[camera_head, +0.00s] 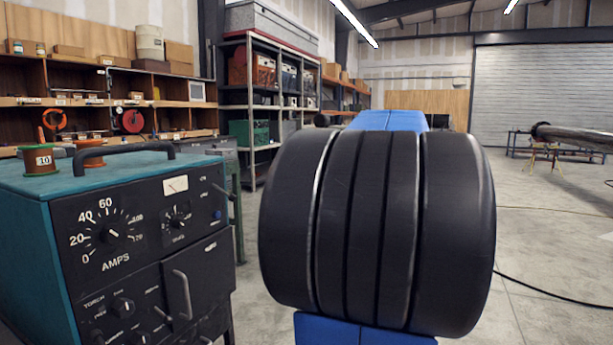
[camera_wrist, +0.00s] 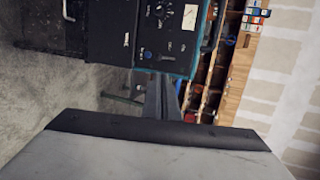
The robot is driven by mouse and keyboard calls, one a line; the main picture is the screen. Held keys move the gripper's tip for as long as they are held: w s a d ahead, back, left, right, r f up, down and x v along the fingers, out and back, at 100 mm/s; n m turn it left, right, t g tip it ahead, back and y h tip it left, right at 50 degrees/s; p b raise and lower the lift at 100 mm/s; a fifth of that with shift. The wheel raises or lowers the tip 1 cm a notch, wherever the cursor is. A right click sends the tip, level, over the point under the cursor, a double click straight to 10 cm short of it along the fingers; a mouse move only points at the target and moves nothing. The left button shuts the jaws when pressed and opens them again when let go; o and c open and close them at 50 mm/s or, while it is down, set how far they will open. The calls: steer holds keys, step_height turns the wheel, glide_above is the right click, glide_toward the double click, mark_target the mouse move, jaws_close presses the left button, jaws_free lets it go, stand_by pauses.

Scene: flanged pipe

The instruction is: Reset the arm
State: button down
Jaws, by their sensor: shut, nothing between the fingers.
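My gripper (camera_wrist: 160,92) shows in the wrist view as dark narrow fingers beyond a wide black and grey mount. The fingers are together, with nothing seen between them. They point toward the welding machine (camera_wrist: 155,32), which appears rotated in that view, and a gap of unclear size lies between. In the head view my black and blue arm fills the middle and hides what is behind it. My gripper does not show there. A pipe (camera_head: 575,135) lies on supports at the far right of the head view.
The teal and black welding machine (camera_head: 150,250) stands close at the left, with spools (camera_head: 40,160) on top. Wooden shelves (camera_head: 100,110) and a metal rack (camera_head: 265,85) stand behind. A dark cable (camera_head: 550,292) lies on the floor at right. The floor at right is mostly open.

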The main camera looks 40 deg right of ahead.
steer(key=shift+v, duration=1.6)
steer(key=s+a+f+n+g+h, duration=0.1)
steer(key=a+f+n+g+h, duration=0.35)
steer(key=a+f, duration=1.2)
steer(key=s+a+f+n+g+h, duration=0.1)
steer(key=s+a+f+n, duration=0.3)
steer(key=s+f, duration=0.2)
steer(key=s+a+f+n+g+h, duration=0.1)
steer(key=s+a+f+n, duration=0.3)
steer(key=f, duration=0.6)
steer(key=shift+s+a+f+g+h, duration=0.3)
steer(key=shift+s+a+h, duration=0.35)
steer(key=shift+s, duration=0.65)
